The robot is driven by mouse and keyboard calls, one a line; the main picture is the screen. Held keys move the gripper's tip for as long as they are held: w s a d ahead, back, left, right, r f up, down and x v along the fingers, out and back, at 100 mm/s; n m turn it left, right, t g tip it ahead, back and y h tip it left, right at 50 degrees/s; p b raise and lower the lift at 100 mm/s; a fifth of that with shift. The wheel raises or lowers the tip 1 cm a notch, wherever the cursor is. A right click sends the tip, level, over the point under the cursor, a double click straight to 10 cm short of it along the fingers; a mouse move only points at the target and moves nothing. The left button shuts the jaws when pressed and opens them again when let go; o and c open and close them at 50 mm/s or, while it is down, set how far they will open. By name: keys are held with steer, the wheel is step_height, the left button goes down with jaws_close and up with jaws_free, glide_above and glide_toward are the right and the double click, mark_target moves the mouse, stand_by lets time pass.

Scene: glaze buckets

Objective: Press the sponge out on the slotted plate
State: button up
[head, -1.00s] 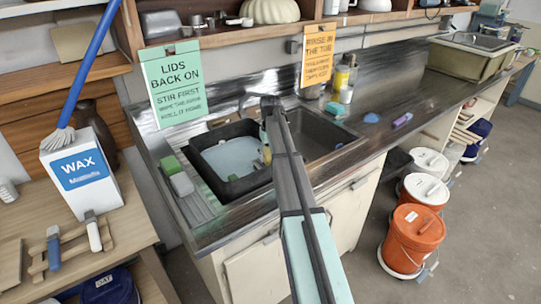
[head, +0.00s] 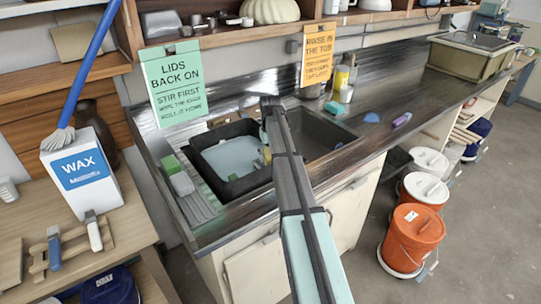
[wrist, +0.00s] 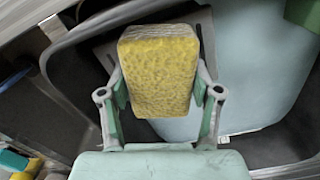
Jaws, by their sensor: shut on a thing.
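My gripper (wrist: 160,100) is shut on a yellow sponge (wrist: 158,65), one finger on each side of it. The sponge's broad pitted face shows in the wrist view. In the head view only a bit of yellow (head: 266,154) shows beside my arm, and the arm hides most of the gripper. The sponge is over a black tub (head: 207,187) with pale blue liquid (head: 228,160) in it. I cannot tell how high it is above the liquid. A ribbed grey drainboard (head: 200,208) lies left of the tub.
A green block (head: 170,164) and a pale block (head: 182,184) lie on the drainboard. Bottles (head: 342,78), a blue piece (head: 371,117) and a purple block (head: 402,120) stand farther right. Signs hang above the counter.

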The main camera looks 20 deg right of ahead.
stand_by(0.3)
steer(key=shift+r+p, duration=2.1)
steer(key=shift+r, duration=1.4)
